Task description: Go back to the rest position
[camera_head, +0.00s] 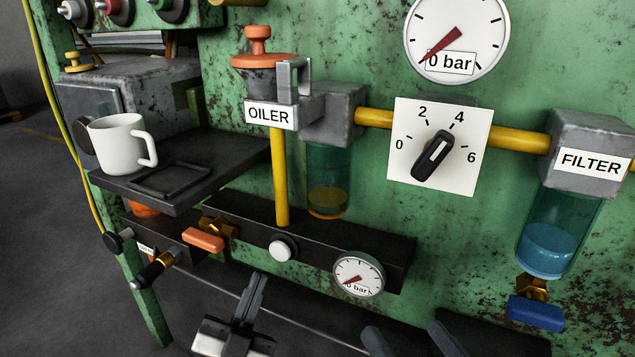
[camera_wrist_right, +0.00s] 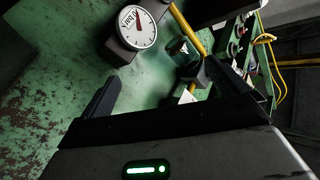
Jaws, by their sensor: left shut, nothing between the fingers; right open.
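My left gripper (camera_head: 256,288) is at the bottom of the head view, below the dark lower ledge. Its fingers are together with nothing between them. My right gripper (camera_head: 408,336) is at the bottom edge, right of the small lower gauge (camera_head: 358,275). Its two dark fingers stand apart with nothing between them. In the right wrist view the right gripper (camera_wrist_right: 182,92) also shows open and empty, with a gauge (camera_wrist_right: 132,28) and the green panel beyond it. Neither gripper visibly touches anything.
A white mug (camera_head: 117,144) stands on a dark shelf (camera_head: 194,196) at the left. The oiler (camera_head: 328,185), a dial (camera_head: 437,145), the upper gauge (camera_head: 456,38) and the filter bowl (camera_head: 553,240) are on the green panel. An orange-handled valve (camera_head: 204,240) juts out at lower left.

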